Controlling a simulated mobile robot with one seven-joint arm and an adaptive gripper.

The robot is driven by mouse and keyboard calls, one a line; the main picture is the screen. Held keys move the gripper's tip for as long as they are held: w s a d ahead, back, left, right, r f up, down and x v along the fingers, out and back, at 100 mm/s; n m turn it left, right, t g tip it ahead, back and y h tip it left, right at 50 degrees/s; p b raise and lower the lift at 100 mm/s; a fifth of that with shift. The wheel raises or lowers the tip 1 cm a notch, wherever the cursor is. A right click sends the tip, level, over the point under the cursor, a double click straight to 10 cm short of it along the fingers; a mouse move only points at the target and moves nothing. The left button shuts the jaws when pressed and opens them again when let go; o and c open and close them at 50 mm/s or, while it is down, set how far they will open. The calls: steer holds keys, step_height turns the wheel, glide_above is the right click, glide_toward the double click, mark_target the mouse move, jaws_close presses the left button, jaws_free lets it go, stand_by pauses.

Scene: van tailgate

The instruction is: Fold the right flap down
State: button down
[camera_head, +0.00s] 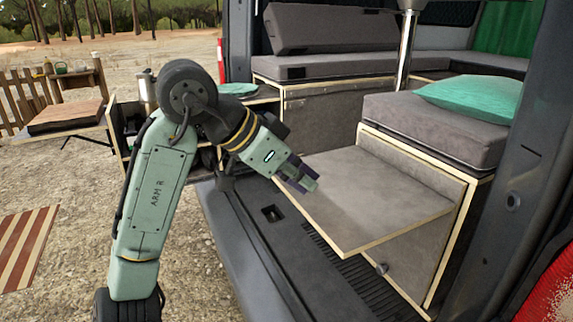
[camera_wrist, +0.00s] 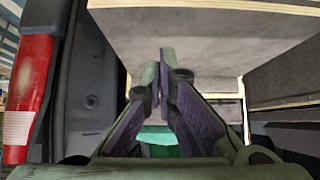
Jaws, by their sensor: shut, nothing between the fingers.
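The right flap (camera_head: 365,200) is a grey panel with pale wooden edging. It stands out roughly level from the front of the right bench (camera_head: 420,125). My gripper (camera_head: 314,187) is shut with nothing in it, and its tips overlap the flap's outer left edge in the head view. Whether the tips touch the flap I cannot tell. In the wrist view the closed fingers (camera_wrist: 164,62) point toward the grey flap (camera_wrist: 200,45), which fills the upper middle. The gripper hides part of the flap's outer left edge.
A green pillow (camera_head: 475,98) lies on the right bench cushion. A pale post (camera_head: 405,50) stands behind the bench. The van's dark right pillar (camera_head: 520,150) rises beside the flap. Bare floor (camera_head: 290,250) lies below the flap. A wooden side table (camera_head: 65,115) stands outside at left.

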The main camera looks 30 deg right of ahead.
mark_target(329, 217)
steer(key=shift+d+f+p, duration=0.15)
steer(key=shift+d+f, duration=0.25)
steer(key=shift+f, duration=0.65)
steer(key=shift+d+f+p, duration=0.15)
steer(key=shift+d+f, duration=0.2)
steer(key=shift+f, duration=0.75)
steer(key=shift+d+f+p, duration=0.15)
steer(key=shift+d+f, duration=0.25)
steer(key=shift+f, duration=0.65)
